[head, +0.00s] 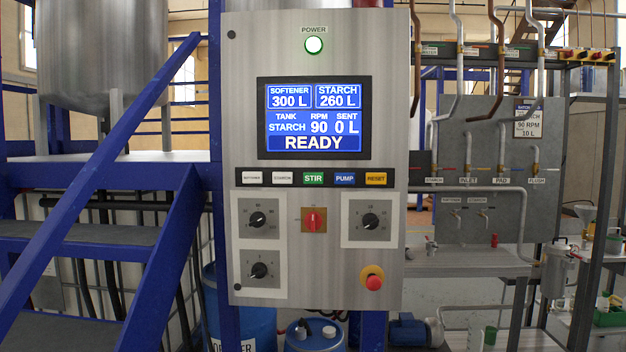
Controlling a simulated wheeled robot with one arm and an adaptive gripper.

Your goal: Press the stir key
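The stir key (313,179) is a green key labelled STIR, in the middle of the key row on the steel control panel (380,50). The key row sits just below the screen (314,118). The screen reads softener 300 L, starch 260 L, tank starch, RPM 90, sent 0 L and READY. A white key labelled STARCH (283,179) is to its left and a blue PUMP key (345,179) to its right. The green power lamp (314,45) is at the top. My gripper is not in view.
Below the keys are black knobs (371,221), a red switch (314,220) and a red emergency button (373,283). Blue stairs (150,270) stand to the left. A pipe board (480,150) with valves is on the right. Nothing blocks the panel's front.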

